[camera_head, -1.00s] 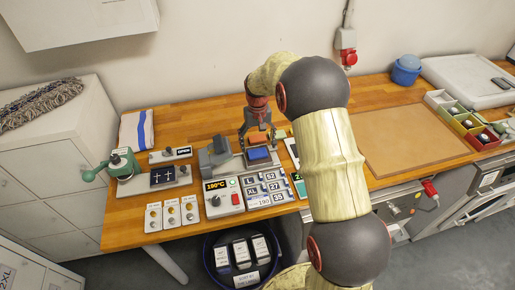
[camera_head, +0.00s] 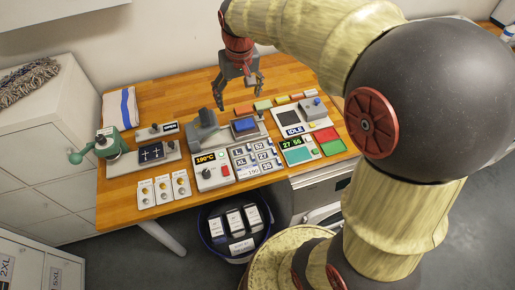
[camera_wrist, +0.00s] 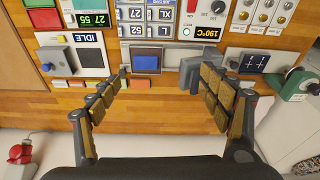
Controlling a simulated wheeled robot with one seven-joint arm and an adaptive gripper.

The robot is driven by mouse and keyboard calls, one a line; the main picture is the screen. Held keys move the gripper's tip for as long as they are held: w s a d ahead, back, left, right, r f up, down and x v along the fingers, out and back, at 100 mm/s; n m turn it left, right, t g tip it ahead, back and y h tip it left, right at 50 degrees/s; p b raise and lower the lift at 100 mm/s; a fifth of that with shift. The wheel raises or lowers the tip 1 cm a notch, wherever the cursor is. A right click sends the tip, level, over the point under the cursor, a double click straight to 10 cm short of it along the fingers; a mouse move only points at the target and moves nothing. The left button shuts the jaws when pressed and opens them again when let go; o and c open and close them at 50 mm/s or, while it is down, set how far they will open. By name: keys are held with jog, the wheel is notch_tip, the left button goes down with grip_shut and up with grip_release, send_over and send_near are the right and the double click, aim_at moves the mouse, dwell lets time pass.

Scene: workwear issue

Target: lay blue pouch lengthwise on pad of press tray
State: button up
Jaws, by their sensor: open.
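The blue pouch (camera_head: 244,125) lies flat on the dark pad of the grey press tray (camera_head: 262,131), beside the grey press head (camera_head: 204,121). In the wrist view the pouch (camera_wrist: 146,63) shows as a blue rectangle inside the dark pad edge, its long side running left to right like the pad's. My gripper (camera_head: 239,95) is open and empty, above and behind the tray. The wrist view shows its two fingers (camera_wrist: 165,78) spread, with the pouch beyond them and nothing between them.
Several colored blocks (camera_head: 263,105) lie behind the tray. A unit marked IDLE (camera_head: 293,129) stands to the right, a 190°C control box (camera_head: 212,172) in front, and a green hand-lever device (camera_head: 109,143) at left. A dark blue bin (camera_head: 235,230) stands below the bench.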

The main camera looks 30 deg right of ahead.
jog(key=s+a+r+t, duration=0.1)
jog(key=s+a, duration=0.2)
jog(key=s, duration=0.8)
jog(key=s+a+r+n+t, duration=0.1)
jog(key=s+a+r+t, duration=0.1)
jog(key=s, duration=0.9)
jog(key=shift+s+a+r, duration=0.2)
jog(key=shift+a+r, duration=0.05)
jog(key=shift+a, duration=0.45)
